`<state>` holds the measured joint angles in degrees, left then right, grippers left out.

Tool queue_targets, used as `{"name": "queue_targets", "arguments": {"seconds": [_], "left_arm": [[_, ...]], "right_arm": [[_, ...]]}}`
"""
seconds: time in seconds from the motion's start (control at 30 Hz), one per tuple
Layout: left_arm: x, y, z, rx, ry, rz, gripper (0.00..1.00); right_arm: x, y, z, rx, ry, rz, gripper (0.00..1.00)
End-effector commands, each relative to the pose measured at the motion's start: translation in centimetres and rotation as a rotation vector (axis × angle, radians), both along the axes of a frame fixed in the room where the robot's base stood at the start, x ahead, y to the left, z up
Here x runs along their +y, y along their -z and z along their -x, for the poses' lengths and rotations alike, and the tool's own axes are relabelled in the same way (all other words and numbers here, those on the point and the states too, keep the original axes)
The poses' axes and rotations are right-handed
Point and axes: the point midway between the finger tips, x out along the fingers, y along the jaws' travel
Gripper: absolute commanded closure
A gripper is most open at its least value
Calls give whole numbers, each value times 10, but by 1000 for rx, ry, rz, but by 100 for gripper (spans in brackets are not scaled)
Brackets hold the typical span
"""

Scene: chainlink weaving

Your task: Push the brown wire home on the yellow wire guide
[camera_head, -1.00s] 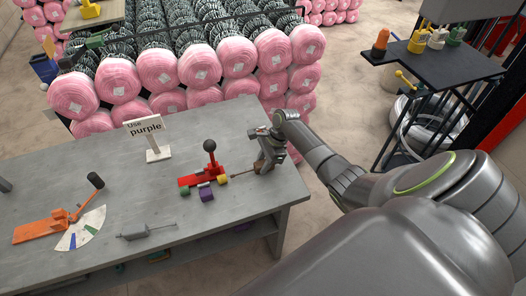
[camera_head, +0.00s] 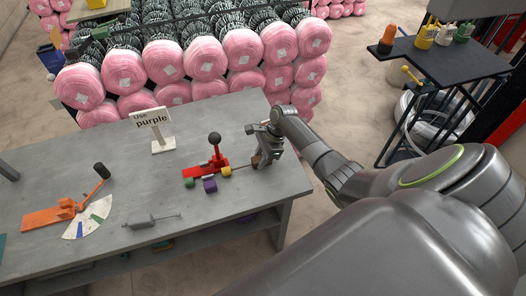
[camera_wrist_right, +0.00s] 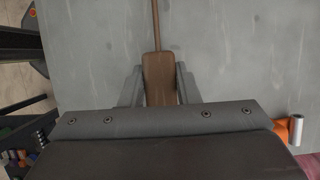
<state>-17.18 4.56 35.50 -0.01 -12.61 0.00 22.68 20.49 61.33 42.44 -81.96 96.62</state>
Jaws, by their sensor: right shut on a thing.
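The yellow wire guide (camera_head: 227,171) is a small block at the right end of a red tool (camera_head: 205,168) with a black ball knob. Purple (camera_head: 210,186) and green (camera_head: 189,182) blocks sit beside it. The brown wire (camera_head: 242,167) runs from the yellow guide toward my right gripper (camera_head: 257,162). In the right wrist view, the right gripper (camera_wrist_right: 160,85) is shut on a flat brown handle (camera_wrist_right: 159,75), and the thin brown wire (camera_wrist_right: 156,25) extends from it. The wire's far end at the guide is too small to tell. My left gripper is not in view.
A sign reading "Use purple" (camera_head: 151,117) stands behind the tool. An orange lever tool (camera_head: 55,212) with a striped fan and a grey tool (camera_head: 152,221) lie to the left on the grey table (camera_head: 120,185). Pink rolls (camera_head: 205,60) stack behind. A dark shelf (camera_head: 450,62) stands at right.

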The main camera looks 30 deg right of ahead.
Motion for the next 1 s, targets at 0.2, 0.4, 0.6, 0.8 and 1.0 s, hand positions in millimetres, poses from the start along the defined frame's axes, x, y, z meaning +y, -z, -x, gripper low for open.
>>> {"name": "queue_targets", "arguments": {"seconds": [0.2, 0.4, 0.6, 0.8, 1.0], "left_arm": [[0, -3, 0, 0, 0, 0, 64], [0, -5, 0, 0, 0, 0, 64], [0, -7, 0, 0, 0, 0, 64], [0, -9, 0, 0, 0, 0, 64], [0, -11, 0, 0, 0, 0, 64]], "right_arm": [[7, -1, -2, 0, 0, 0, 96], [13, -1, -3, 0, 0, -1, 96], [19, -1, -5, 0, 0, -1, 96], [24, -1, -6, -1, 0, 0, 96], [31, -1, -7, 0, 0, -1, 96]]}}
